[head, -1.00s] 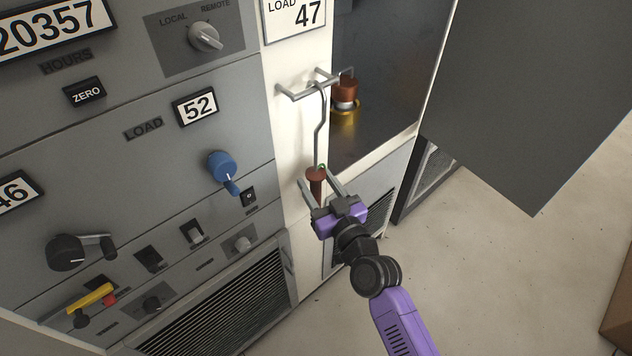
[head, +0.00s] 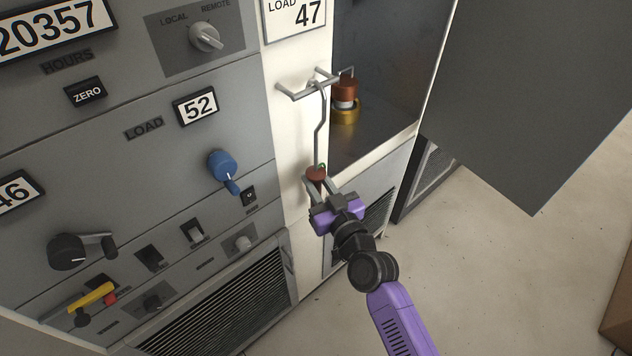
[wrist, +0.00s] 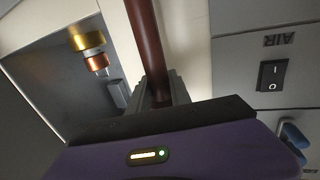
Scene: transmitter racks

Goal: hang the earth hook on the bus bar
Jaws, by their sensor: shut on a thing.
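The earth hook is a grey metal rod (head: 319,133) with a bent top and a brown handle (head: 316,173). My gripper (head: 321,186) is shut on the handle, which also shows as a brown shaft in the wrist view (wrist: 150,45). The rod stands nearly upright in front of the white post. Its bent top is at the grey bracket-like bar (head: 297,93) on the post; I cannot tell whether it rests on it. In the open bay, a copper and gold insulator (head: 345,100) stands beside the hook's top, with a bar end by it; it also shows in the wrist view (wrist: 89,48).
The grey control panel (head: 130,190) with knobs and switches, including a blue knob (head: 222,166), is to the left. An open grey door (head: 530,100) is to the right. Clear floor (head: 490,270) lies at the lower right.

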